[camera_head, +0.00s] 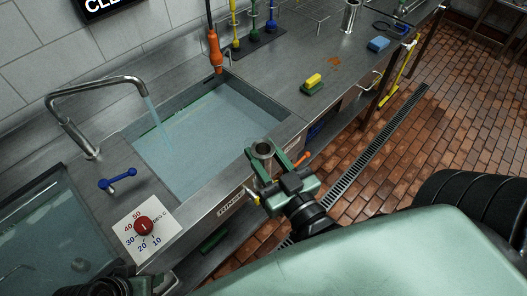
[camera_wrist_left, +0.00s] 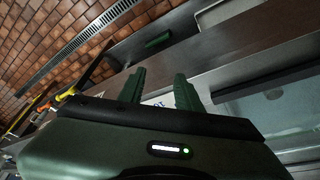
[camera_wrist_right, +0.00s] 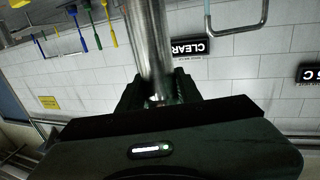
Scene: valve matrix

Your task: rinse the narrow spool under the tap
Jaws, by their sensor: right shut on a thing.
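My right gripper (camera_head: 265,168) is shut on a metal spool (camera_head: 263,149), a hollow steel cylinder held upright at the sink's front edge. In the right wrist view the spool (camera_wrist_right: 149,40) stands between the fingers, its lower end hidden by them. The curved tap (camera_head: 98,86) is at the left of the sink, with water (camera_head: 156,121) running from its spout into the filled basin (camera_head: 222,127). The spool is to the right of the stream and apart from it. My left gripper (camera_wrist_left: 160,90) is open and empty in the left wrist view, near the counter front.
A blue lever (camera_head: 118,180) and a red temperature dial (camera_head: 144,226) are left of the basin. An orange handle (camera_head: 214,50) hangs at the back. A yellow-green sponge (camera_head: 313,84), a blue sponge (camera_head: 378,44) and a steel cylinder (camera_head: 350,16) are on the right counter. Brushes (camera_head: 254,24) stand behind.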

